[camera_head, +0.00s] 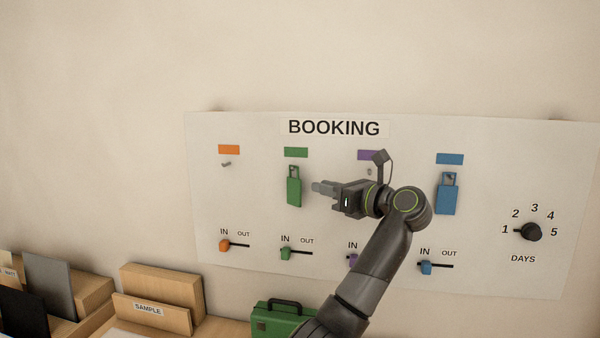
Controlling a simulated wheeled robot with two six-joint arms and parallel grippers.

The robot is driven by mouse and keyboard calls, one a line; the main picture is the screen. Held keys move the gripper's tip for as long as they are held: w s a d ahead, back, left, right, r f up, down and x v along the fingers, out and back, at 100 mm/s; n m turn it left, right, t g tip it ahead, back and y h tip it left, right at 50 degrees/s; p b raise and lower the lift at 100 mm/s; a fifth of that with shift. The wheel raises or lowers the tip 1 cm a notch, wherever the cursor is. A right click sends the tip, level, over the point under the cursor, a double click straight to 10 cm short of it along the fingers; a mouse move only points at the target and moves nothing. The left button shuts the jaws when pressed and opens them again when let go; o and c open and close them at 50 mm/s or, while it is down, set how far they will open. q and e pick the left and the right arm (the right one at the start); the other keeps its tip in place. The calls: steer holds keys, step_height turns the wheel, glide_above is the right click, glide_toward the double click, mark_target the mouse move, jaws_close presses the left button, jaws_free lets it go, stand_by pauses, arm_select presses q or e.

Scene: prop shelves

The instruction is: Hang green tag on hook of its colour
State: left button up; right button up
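The green tag (294,187) hangs upright against the board, below the green label (296,152). Its top end is where a hook would be; the hook itself is too small to make out.
The BOOKING board (400,274) also carries a bare peg (226,164) under orange, a blue tag (447,196), IN/OUT sliders and a days knob (531,232). My arm partly covers the purple column. Wooden holders (160,288) and a green case (272,319) stand below.

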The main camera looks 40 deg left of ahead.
mark_target(299, 179)
arm_select(q)
steer(key=a+p, duration=0.3)
steer(key=a, duration=0.5)
steer(key=shift+w+a+r, duration=0.1)
steer(key=shift+w+a, duration=0.05)
steer(key=shift+a, duration=0.1)
steer(key=shift+a+p, duration=0.35)
jaws_close()
steer(key=shift+w+b, duration=0.25)
steer(key=shift+b, duration=0.1)
